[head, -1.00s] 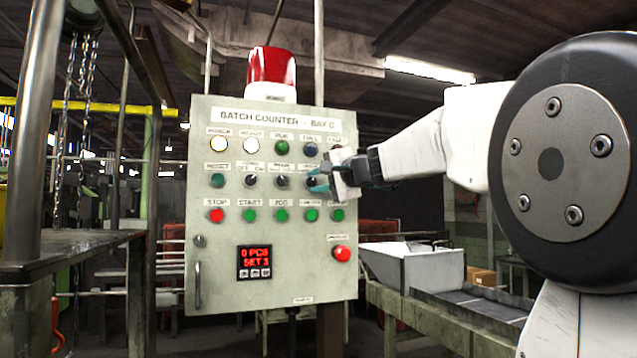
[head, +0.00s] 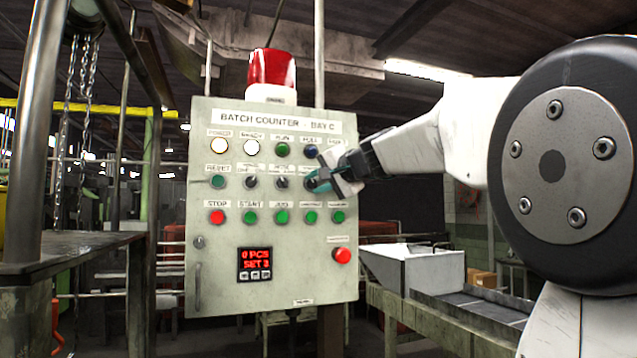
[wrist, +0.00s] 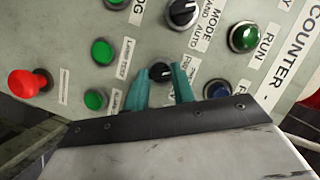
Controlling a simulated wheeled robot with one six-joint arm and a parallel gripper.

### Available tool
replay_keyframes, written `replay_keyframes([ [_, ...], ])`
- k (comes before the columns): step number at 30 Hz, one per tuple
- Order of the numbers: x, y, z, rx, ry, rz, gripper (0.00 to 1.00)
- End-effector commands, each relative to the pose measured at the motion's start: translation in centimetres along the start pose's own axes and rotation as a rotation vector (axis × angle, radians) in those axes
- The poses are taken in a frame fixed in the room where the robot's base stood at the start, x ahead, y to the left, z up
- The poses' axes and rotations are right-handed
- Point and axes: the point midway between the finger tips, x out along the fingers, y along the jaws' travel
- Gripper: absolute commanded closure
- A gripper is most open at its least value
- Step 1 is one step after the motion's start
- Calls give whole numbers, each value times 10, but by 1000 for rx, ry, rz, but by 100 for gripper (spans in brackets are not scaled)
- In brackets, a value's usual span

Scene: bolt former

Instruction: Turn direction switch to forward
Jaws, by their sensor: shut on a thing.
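The direction switch (wrist: 161,72) is a small black rotary knob on the grey control panel (head: 225,290). In the wrist view it sits between the two teal fingers of my gripper (wrist: 161,80), which is shut on it. Its label beside it is too small and partly covered to read, so I cannot tell which way it points. In the head view my gripper (head: 318,182) is at the right end of the middle row and hides the knob. The hand is tilted there.
The mode knob (wrist: 183,12) is close to the gripper, with a blue lamp (wrist: 216,89) on the other side and green buttons (wrist: 96,99) nearby. A red mushroom button (head: 342,255) sticks out at the panel's lower right. A conveyor (head: 460,305) stands at the right.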

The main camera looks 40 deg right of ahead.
Motion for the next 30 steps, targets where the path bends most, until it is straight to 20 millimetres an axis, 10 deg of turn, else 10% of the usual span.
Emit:
replay_keyframes([
  [2,0,1,1,0,-2,1,98],
  [3,0,1,1,0,-2,1,72],
  [6,0,0,1,0,-2,1,53],
  [16,-6,0,0,0,1,0,53],
  [30,-73,0,0,0,0,1,53],
])
